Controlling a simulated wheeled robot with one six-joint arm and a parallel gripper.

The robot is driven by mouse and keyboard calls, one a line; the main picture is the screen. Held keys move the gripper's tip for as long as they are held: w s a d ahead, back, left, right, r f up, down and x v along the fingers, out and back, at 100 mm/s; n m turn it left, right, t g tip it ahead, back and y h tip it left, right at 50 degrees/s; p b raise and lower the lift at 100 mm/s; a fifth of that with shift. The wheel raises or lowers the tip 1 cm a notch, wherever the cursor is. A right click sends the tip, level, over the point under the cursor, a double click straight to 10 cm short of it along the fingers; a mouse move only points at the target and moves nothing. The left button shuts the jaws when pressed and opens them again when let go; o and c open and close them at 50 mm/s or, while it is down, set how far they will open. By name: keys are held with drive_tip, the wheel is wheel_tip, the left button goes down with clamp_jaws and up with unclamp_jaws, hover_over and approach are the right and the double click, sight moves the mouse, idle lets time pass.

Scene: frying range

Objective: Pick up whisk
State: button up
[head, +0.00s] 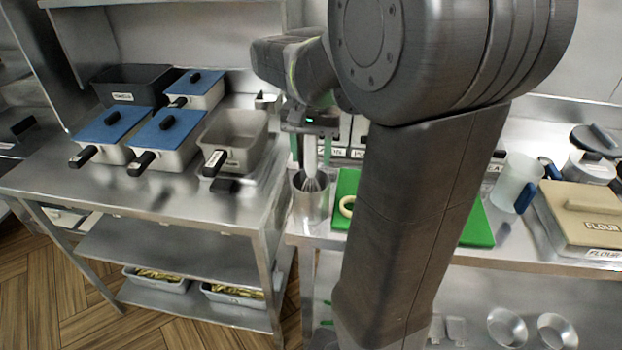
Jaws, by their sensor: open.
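The whisk (311,161) stands upright with its wire end down in a metal container (310,206) on the steel counter. Its pale handle rises between the fingers of my gripper (311,150). My gripper points down from above, open, with one green-tinted finger on each side of the handle. I cannot tell whether either finger touches the handle. The lower part of the whisk's wires is hidden inside the container.
A green cutting board (478,226) with a pale ring (347,206) lies right of the container, partly hidden by my arm. Several lidded fryer pans (165,139) stand on the left table. A flour box (587,217) and a clear jug (513,180) stand right.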

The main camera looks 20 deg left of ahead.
drive_tip(key=c, duration=1.1)
